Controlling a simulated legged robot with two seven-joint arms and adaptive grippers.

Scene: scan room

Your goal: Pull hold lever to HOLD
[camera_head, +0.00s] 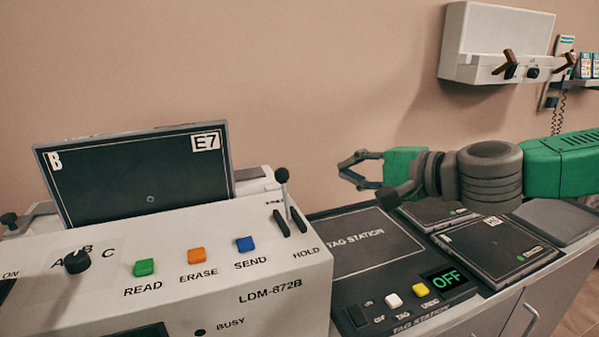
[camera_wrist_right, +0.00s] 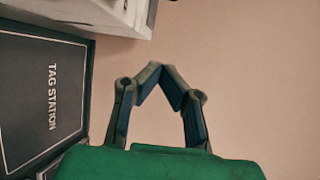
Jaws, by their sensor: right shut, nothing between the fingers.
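The hold lever (camera_head: 283,190) has a black ball knob on a thin stem and rises from a slot at the right end of the white LDM-872B machine (camera_head: 255,297). It stands near the far end of the slot, and the HOLD label (camera_head: 306,252) is at the near end. My right gripper (camera_head: 345,166) is to the right of the lever and apart from it, above the far side of the tag station. In the right wrist view its fingertips (camera_wrist_right: 165,74) meet with nothing between them. My left gripper is not in view.
The tag station (camera_head: 365,243) lies right of the machine and reads OFF. Dark plates (camera_head: 495,249) lie further right on the counter. A tilted screen marked E7 (camera_head: 140,175) stands behind the machine's buttons. A white wall unit (camera_head: 495,45) hangs at the upper right.

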